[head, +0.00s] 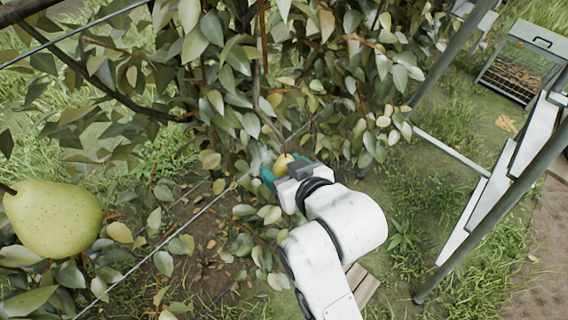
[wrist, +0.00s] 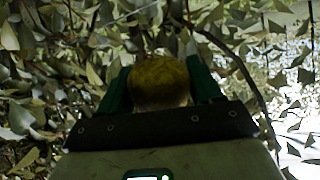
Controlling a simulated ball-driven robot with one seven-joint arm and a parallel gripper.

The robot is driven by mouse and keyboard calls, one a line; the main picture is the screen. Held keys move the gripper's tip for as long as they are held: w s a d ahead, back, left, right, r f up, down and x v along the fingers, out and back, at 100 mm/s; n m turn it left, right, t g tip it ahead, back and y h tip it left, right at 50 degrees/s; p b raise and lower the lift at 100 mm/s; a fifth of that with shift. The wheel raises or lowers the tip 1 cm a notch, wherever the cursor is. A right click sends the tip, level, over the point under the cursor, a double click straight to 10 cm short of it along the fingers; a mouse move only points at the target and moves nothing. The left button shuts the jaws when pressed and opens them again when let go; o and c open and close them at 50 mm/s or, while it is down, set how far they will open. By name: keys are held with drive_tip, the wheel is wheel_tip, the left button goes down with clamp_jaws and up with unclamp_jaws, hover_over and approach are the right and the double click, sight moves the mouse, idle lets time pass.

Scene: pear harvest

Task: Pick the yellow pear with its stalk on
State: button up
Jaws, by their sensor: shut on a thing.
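The yellow pear (head: 284,161) sits between the green fingers of my gripper (head: 282,172), among the leaves of the tree in the middle of the head view. In the wrist view the pear (wrist: 160,80) fills the space between the two fingers of my gripper (wrist: 160,92), which is shut on it. Its stalk is not clear in either view, so I cannot tell whether it is whole or still joined to a branch. A larger green-yellow pear (head: 52,218) hangs at the left of the head view, with its stalk at its left end.
Dense leaves and branches (head: 240,70) surround my gripper. A wire (head: 190,218) runs diagonally past it. A ladder (head: 488,190) with metal legs stands at the right. A crate-like box (head: 521,64) stands on the grass at the top right. Open grass lies between tree and ladder.

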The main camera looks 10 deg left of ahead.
drive_tip(key=shift+s+r+g+p, duration=0.2)
drive_tip(key=shift+s+g+p, duration=0.05)
drive_tip(key=shift+g+p, duration=0.15)
drive_tip(key=shift+s+d+f+g+h, duration=0.15)
drive_tip(key=shift+s+g+h, duration=0.1)
drive_tip(key=shift+g+h, duration=0.05)
drive_tip(key=shift+s+d+g, duration=0.15)
drive_tip(key=shift+s+g, duration=0.35)
drive_tip(key=shift+g, duration=0.3)
drive_tip(key=shift+r+m+h, duration=0.2)
drive_tip(key=shift+m+h, duration=0.1)
drive_tip(key=shift+s+d+r+g, duration=0.1)
drive_tip(key=shift+s+g, duration=0.35)
drive_tip(key=shift+g, duration=0.25)
drive_tip(key=shift+r, duration=0.1)
